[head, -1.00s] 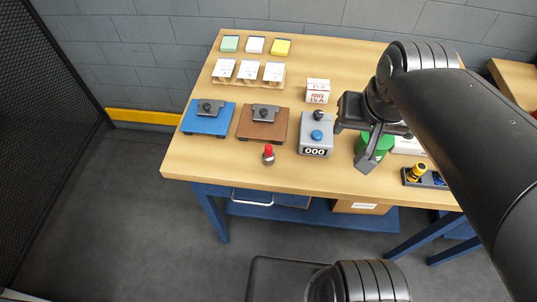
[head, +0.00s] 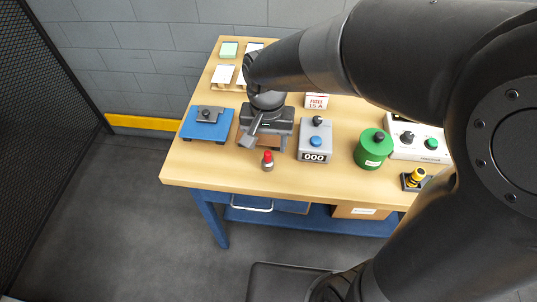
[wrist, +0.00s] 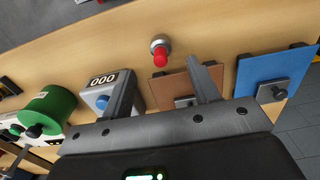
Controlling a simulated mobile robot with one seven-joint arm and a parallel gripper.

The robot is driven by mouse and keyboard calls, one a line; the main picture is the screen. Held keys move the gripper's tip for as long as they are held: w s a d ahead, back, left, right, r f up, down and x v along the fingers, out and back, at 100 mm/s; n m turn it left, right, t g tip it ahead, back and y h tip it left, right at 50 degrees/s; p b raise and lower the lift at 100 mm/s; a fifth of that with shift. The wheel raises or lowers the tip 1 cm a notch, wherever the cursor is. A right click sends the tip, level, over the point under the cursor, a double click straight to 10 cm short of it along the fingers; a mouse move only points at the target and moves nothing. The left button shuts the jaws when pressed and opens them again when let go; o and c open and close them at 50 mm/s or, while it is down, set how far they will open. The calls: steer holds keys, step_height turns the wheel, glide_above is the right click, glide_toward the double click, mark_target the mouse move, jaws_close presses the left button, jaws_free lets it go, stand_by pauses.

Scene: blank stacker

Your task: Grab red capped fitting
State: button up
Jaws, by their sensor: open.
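The red capped fitting (head: 267,160) stands upright near the table's front edge, with a red cap on a grey metal body. It also shows in the wrist view (wrist: 160,52), beyond the fingertips and between their lines. My gripper (head: 265,143) is above the brown plate (wrist: 178,88), behind the fitting in the head view. In the wrist view its two fingers (wrist: 162,80) are spread wide with nothing between them touching. The gripper is open and apart from the fitting.
The grey counter box (head: 314,142) with a blue button stands right of the fitting. A blue plate (head: 203,125) lies to the left. A green canister (head: 372,148), a white control box (head: 425,143) and a yellow-knobbed piece (head: 418,175) are further right. Table around the fitting's front is clear.

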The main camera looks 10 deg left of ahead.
mark_target(268, 153)
step_height(268, 153, down, 7)
steer(key=shift+w+f, duration=0.1)
steer(key=shift+f, duration=0.1)
stand_by(0.3)
steer(key=shift+c, duration=0.2)
steer(key=c, duration=1)
steer(key=shift+r, duration=0.1)
steer(key=shift+c, duration=0.2)
